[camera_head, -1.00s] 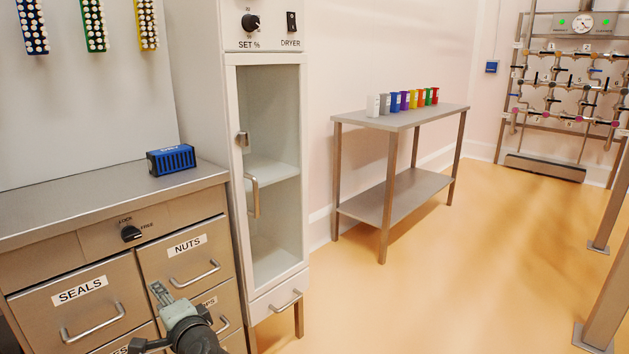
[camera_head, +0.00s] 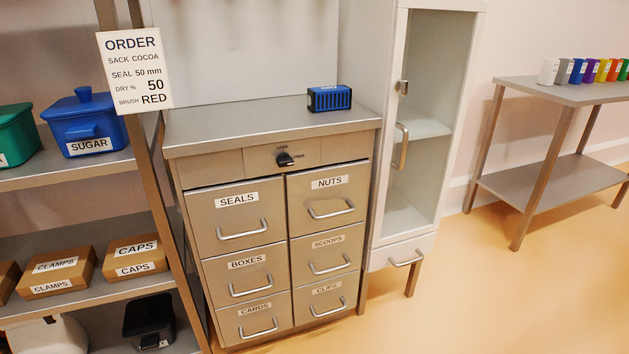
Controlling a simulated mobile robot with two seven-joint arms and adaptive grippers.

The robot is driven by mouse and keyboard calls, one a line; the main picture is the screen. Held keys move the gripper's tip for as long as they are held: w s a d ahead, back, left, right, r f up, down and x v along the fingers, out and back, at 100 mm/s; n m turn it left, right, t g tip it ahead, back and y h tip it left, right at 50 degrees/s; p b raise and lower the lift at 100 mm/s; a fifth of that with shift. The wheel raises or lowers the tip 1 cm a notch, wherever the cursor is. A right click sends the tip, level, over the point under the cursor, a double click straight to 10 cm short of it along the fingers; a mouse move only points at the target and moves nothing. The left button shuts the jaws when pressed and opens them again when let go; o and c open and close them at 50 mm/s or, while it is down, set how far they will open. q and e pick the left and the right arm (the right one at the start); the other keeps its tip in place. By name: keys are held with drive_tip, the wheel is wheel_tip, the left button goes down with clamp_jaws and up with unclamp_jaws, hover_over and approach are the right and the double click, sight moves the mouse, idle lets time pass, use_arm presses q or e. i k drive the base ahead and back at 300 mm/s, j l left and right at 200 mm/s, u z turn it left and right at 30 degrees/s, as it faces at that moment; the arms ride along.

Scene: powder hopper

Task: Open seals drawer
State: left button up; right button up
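The seals drawer (camera_head: 238,215) is the top left drawer of a steel drawer cabinet (camera_head: 270,158). Its front is flush with the cabinet and it is closed. It has a bar handle (camera_head: 243,230) below its label. A black lock knob (camera_head: 284,159) sits on the panel above the drawers, between LOCK and FREE markings; its pointer seems turned toward FREE. Neither of my grippers shows in the head view now.
Other closed drawers are nuts (camera_head: 328,195), boxes (camera_head: 245,273), scoops, cards and clips. A blue slotted box (camera_head: 329,98) stands on top. A shelf (camera_head: 95,170) with tubs and cartons is at left, a glass-door cabinet (camera_head: 420,150) at right. Floor in front is clear.

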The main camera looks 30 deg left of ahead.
sight(238, 215)
drive_tip(key=u, duration=1.25)
